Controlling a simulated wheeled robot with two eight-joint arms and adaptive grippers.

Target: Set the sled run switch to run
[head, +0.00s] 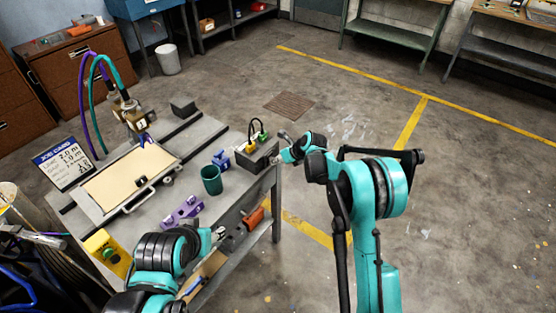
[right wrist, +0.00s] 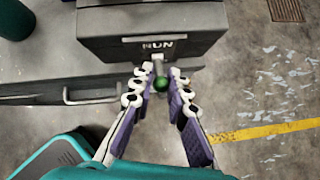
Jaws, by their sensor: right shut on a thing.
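The dark control box (head: 257,155) stands at the right end of the workbench, and its face fills the top of the right wrist view (right wrist: 150,22). A label reading RUN (right wrist: 158,45) is on its front edge. Just below the label, a short switch lever with a green tip (right wrist: 160,87) sticks out towards me. My right gripper (right wrist: 160,76) is shut on the lever, one purple-padded finger on each side. In the head view my right gripper (head: 281,159) is at the box's right side, small and partly hidden. My left gripper (head: 219,236) is by the bench's front edge, its jaws unclear.
The workbench (head: 215,127) carries a green cup (head: 211,180), a purple bracket (head: 182,212), a blue part (head: 221,160) and a framed tan panel (head: 130,178). Cables with yellow and green plugs (head: 254,140) rise from the box.

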